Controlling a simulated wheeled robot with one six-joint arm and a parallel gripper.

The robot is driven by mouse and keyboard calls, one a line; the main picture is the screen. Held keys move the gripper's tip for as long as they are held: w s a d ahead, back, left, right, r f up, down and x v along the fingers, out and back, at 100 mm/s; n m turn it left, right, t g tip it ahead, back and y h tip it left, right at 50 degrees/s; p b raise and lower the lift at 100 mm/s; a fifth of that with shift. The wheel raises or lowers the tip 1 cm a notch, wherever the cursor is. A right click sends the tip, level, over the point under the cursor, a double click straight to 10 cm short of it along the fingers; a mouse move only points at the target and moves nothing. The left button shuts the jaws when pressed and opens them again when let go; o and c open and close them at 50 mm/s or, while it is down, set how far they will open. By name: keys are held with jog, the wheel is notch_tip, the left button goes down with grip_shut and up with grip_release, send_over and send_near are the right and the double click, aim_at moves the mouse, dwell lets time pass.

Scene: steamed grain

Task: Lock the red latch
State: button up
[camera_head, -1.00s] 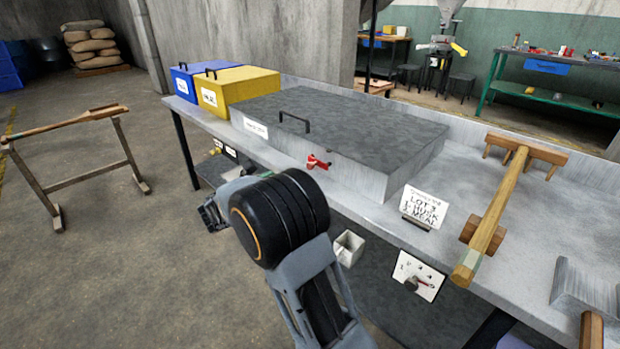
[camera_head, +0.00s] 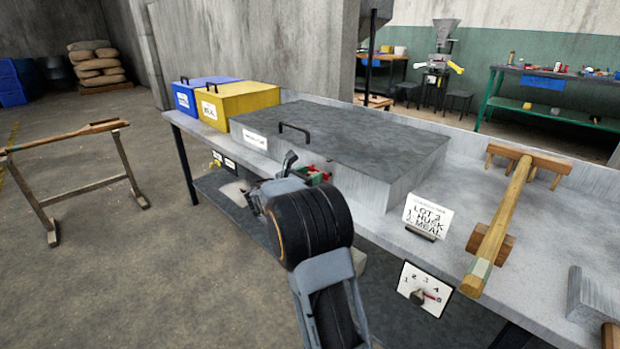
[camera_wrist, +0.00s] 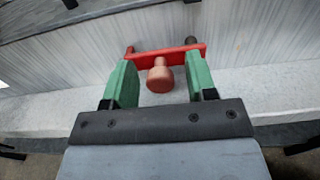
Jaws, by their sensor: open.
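The red latch (camera_wrist: 160,75) is on the front face of the grey metal box (camera_head: 375,185). In the wrist view it is a red bar lying nearly level, with a round knob sticking out towards me. My gripper (camera_wrist: 161,88) is open, with one green finger on each side of the knob. The fingertips reach close to the bar, and I cannot tell whether they touch it. In the head view my gripper (camera_head: 312,177) is at the box front, and it and my arm hide most of the latch (camera_head: 310,165).
The box has a black lid handle (camera_head: 295,128). Blue (camera_head: 190,98) and yellow (camera_head: 240,103) boxes stand left of it on the bench. A lot sign (camera_head: 428,215), a wooden mallet-like tool (camera_head: 500,225) and a numbered dial (camera_head: 424,290) are to the right. The floor at left is open around a wooden trestle (camera_head: 85,180).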

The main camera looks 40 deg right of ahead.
jog(key=shift+c, duration=0.2)
grip_shut()
dwell(0.4)
jog(key=shift+d, duration=0.1)
